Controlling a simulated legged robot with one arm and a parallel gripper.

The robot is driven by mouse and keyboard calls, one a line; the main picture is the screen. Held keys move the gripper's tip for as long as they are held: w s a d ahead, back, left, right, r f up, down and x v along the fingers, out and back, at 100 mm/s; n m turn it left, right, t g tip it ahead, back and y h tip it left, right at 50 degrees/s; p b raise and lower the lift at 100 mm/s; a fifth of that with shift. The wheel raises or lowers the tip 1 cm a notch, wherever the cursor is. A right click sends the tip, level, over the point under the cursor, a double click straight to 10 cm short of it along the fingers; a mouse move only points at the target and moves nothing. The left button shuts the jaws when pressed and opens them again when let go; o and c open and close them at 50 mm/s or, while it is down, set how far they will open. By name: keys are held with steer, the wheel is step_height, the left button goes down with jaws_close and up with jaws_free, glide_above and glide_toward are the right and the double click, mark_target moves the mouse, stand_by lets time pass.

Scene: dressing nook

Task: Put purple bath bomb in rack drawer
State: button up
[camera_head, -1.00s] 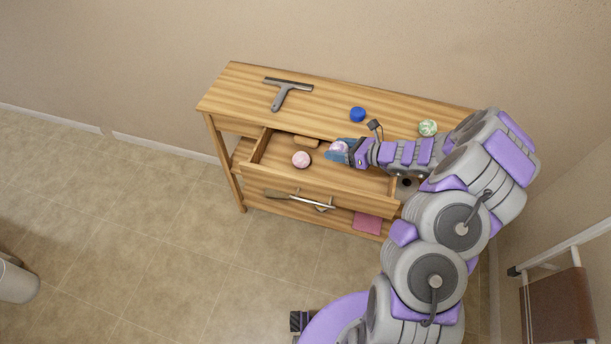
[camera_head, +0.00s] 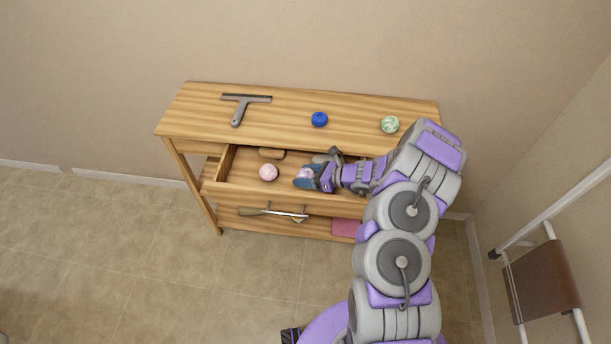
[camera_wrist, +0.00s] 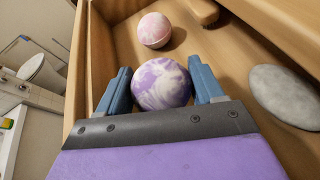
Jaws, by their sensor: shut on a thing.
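The purple-and-white bath bomb (camera_wrist: 161,84) is between the two blue fingers of my gripper (camera_wrist: 160,86) in the wrist view, and the gripper is shut on it. In the head view my gripper (camera_head: 306,176) is inside the open rack drawer (camera_head: 225,163), with the bath bomb partly hidden by the fingers. A pink bath bomb (camera_head: 268,172) lies in the drawer to the left of my gripper; it also shows ahead of the held ball in the wrist view (camera_wrist: 154,30). I cannot tell whether the held ball touches the drawer floor.
A wooden brush (camera_head: 271,154) lies at the drawer's back, and a grey stone (camera_wrist: 284,95) lies right of my gripper. On the rack top are a squeegee (camera_head: 242,107), a blue item (camera_head: 319,119) and a green-white ball (camera_head: 390,124). A folded stool (camera_head: 543,279) stands at right.

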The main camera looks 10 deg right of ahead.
steer(key=shift+f, duration=0.2)
steer(key=shift+a+f+b, duration=0.15)
steer(key=shift+f+b, duration=0.15)
steer(key=shift+f, duration=0.15)
steer(key=o, duration=1.1)
